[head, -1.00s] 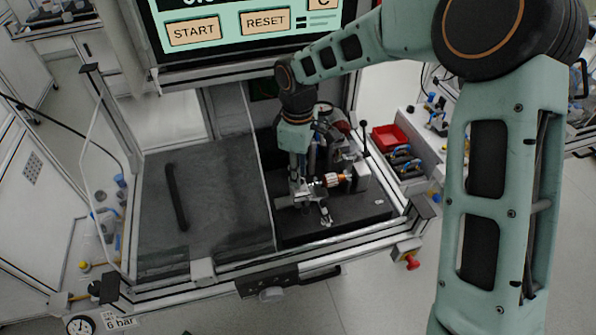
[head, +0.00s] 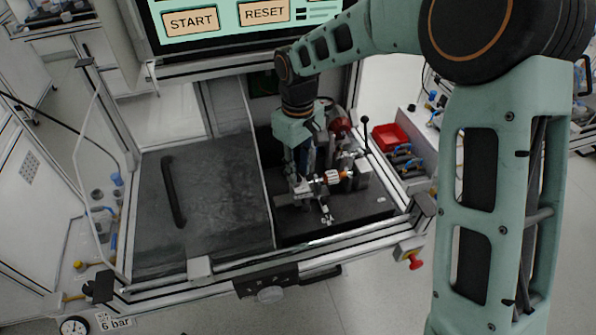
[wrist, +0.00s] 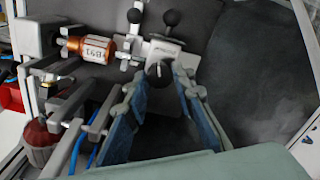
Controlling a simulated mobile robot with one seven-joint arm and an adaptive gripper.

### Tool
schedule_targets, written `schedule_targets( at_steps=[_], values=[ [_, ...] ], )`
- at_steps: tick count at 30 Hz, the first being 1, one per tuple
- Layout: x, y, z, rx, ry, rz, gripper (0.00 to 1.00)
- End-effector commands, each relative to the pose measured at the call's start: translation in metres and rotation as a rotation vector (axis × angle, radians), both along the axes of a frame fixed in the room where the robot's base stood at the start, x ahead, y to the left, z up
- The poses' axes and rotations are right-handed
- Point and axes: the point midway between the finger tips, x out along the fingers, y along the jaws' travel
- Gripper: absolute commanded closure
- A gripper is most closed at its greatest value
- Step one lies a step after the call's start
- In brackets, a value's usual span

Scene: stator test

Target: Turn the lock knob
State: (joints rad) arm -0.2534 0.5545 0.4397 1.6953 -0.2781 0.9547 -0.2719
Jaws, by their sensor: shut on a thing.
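The black lock knob (wrist: 159,74) sits on a light metal bracket (wrist: 168,52) in the wrist view. My gripper (wrist: 159,78) reaches it from below in that picture, with a blue-padded finger on each side, and is shut on it. In the head view my gripper (head: 301,178) points down into the fixture, and the knob itself is too small to make out there. A copper-coloured stator part (wrist: 92,48) with a white label reading B91 lies left of the bracket; it also shows in the head view (head: 333,177).
A red-brown round part (wrist: 38,133) and blue hoses lie at lower left. A dark cover with a bar handle (head: 173,192) lies left of the fixture.

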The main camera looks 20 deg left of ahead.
Motion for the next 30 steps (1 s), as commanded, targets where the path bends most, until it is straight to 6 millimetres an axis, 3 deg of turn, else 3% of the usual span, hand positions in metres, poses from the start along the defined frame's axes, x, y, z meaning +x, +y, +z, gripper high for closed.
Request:
schedule_targets(
  at_steps=[30],
  values=[
    [0.002, -0.0001, 0.0011, 0.004, -0.004, -0.908, 1.0]
  ],
)
